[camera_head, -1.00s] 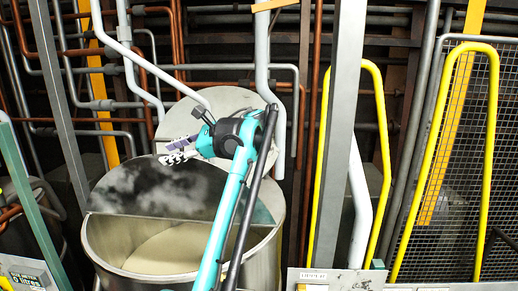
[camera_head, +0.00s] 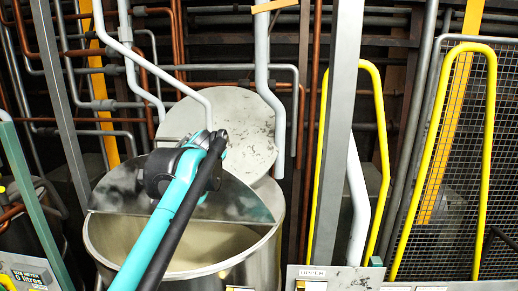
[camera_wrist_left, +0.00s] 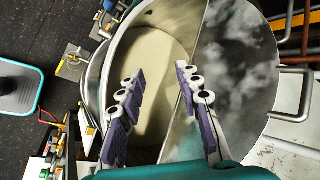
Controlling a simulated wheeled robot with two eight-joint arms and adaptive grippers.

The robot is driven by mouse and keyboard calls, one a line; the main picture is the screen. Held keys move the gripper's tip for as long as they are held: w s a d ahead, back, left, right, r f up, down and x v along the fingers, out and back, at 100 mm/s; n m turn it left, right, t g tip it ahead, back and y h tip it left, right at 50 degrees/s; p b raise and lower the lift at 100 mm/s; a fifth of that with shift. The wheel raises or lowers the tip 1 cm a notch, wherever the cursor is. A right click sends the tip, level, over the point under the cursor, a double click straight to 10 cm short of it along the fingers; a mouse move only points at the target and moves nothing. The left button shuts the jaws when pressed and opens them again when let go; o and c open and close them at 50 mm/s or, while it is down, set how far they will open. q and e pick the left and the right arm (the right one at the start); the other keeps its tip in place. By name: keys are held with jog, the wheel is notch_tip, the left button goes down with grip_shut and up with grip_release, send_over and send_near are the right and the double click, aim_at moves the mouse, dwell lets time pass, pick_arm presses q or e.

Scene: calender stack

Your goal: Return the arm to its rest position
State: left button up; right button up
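My left arm (camera_head: 168,217), teal and black, rises from the bottom edge in the head view, and its wrist end (camera_head: 175,165) is in front of the vat. The gripper is hidden behind the wrist in that view. In the left wrist view my left gripper (camera_wrist_left: 160,75) has its two purple-and-white fingers apart with nothing between them. It points over the metal vat, with the vat's pale inside and half cover beyond it. My right gripper is in neither view.
The open metal vat (camera_head: 251,265) has a reflective half cover (camera_head: 120,190), and a round lid (camera_head: 240,118) stands up behind it. A grey post (camera_head: 337,140), yellow rails (camera_head: 488,120) and mesh stand to the right. Pipes fill the back.

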pick_arm(q)
jog(key=s+d+f+n+t+h, duration=0.1)
jog(key=s+d+f+n+h, duration=0.15)
jog(key=s+f, duration=0.6)
jog(key=s+d+f+n+t+h, duration=0.15)
jog(key=s+f+n, duration=0.25)
jog(key=s+f, duration=0.45)
jog(key=s+d+f+n+t+h, duration=0.1)
jog(key=s+d+f+n+h, duration=0.4)
jog(key=f, duration=0.6)
notch_tip(320, 180, down, 40)
jog(key=a+m+y+b, duration=0.1)
jog(key=a+b, duration=0.1)
jog(key=b, duration=3.8)
jog(key=shift+s+a+y, duration=0.2)
jog(key=shift+s+y, duration=0.05)
jog(key=shift+y, duration=0.15)
jog(key=shift+r+g, duration=0.1)
jog(key=shift+g, duration=0.15)
